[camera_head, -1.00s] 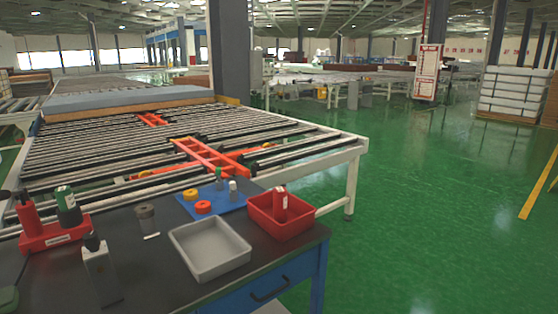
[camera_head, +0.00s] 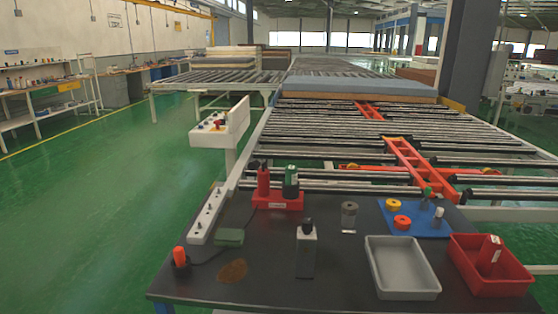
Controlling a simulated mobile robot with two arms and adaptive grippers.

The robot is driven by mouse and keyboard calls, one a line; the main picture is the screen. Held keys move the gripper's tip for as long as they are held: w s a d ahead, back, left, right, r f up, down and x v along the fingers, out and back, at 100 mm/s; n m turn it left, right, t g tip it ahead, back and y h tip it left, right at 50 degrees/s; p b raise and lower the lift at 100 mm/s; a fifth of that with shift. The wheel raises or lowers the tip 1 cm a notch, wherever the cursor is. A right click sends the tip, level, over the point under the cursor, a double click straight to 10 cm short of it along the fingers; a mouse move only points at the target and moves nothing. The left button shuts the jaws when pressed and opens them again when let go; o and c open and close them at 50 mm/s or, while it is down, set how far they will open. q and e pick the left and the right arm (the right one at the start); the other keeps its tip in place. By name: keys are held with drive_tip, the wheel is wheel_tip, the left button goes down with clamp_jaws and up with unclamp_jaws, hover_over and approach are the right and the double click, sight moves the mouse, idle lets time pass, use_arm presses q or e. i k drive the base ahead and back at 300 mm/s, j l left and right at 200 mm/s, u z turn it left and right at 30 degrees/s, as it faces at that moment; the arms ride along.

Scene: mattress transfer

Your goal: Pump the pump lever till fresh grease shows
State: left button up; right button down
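I cannot make out a pump lever or fresh grease in this view. A dark worktable (camera_head: 330,285) stands in front of me. On it a red holder (camera_head: 278,203) carries a red upright tool (camera_head: 263,181) and a dark-green container with a white label (camera_head: 290,182). A brown patch (camera_head: 232,271) lies on the tabletop at the left. Neither of my grippers is in view.
A grey tray (camera_head: 402,291), a red bin (camera_head: 497,289) holding a red bottle, and a blue mat (camera_head: 430,228) with rings fill the table's right. A green cloth (camera_head: 229,237), a power strip (camera_head: 207,215) and an orange-topped item (camera_head: 180,258) are left. Green floor (camera_head: 110,200) is clear.

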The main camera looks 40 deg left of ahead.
sight(252, 166)
drive_tip(key=i+l+u, duration=0.25)
drive_tip(key=l+u, duration=0.25)
drive_tip(key=u, duration=1.3)
